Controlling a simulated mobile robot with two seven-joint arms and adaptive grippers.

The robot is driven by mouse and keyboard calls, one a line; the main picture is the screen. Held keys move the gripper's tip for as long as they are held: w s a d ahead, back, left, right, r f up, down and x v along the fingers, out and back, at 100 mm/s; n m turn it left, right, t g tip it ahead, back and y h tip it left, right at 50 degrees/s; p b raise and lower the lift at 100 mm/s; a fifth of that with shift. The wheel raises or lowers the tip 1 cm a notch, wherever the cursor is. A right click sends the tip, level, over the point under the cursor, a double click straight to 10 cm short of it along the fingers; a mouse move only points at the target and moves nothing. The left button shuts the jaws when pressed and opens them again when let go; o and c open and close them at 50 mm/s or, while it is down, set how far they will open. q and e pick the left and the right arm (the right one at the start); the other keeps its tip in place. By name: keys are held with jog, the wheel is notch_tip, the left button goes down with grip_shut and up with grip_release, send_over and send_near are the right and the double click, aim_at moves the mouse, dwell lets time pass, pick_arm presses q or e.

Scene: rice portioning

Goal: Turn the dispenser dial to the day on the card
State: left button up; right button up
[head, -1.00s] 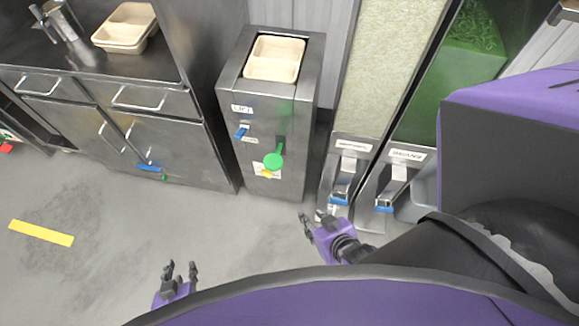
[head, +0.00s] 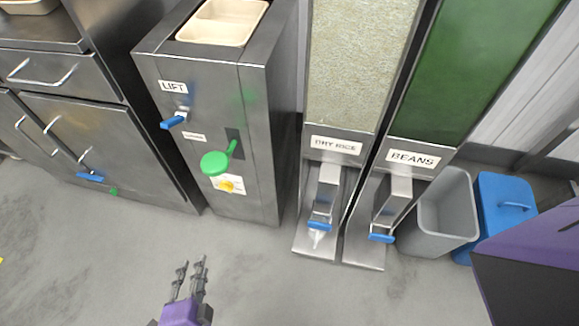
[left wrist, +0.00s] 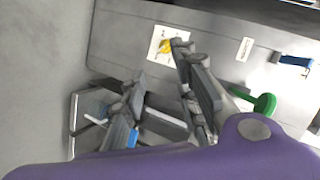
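A small yellow knob (head: 227,185) sits on a white plate (head: 237,181) low on the front of the steel LIFT cabinet (head: 262,150). It also shows in the left wrist view (left wrist: 165,46). The markings on the plate are too small to read. A round green handle (head: 215,163) sticks out just above it. My left gripper (head: 192,268) is open and empty, below and in front of the cabinet, apart from the knob. In the left wrist view its spread fingers (left wrist: 160,68) point towards the cabinet front. My right gripper is not in view.
A blue lever (head: 173,122) juts from the cabinet's upper front. Cream trays (head: 222,38) sit in its top. Dry rice (head: 336,146) and beans (head: 412,158) dispensers stand to the right, then a grey bin (head: 445,215) and a blue bin (head: 503,205). The floor in front is clear.

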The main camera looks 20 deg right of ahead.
aim_at(226, 188)
pick_arm(q)
jog(key=w+d+f+m+t+h+b, duration=0.1)
jog(key=w+d+f+m+h+b, duration=0.25)
jog(key=w+f+m+b, duration=0.4)
jog(key=w+d+f+m+t+h+b, duration=0.15)
jog(key=w+d+f+m+b, duration=0.25)
jog(key=w+b, duration=0.6)
jog(key=w+d+r+m+h+b, duration=0.1)
jog(key=w+d+m+b, duration=0.1)
jog(key=w+d, duration=0.3)
jog(key=w, duration=0.4)
jog(key=shift+d+b, duration=0.2)
jog(key=shift+b, duration=0.2)
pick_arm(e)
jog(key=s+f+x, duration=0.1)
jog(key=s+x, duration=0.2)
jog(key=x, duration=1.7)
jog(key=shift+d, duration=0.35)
pick_arm(q)
jog(key=shift+w+g, duration=0.1)
jog(key=shift+g, duration=0.15)
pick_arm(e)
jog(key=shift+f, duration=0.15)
pick_arm(q)
grip_shut()
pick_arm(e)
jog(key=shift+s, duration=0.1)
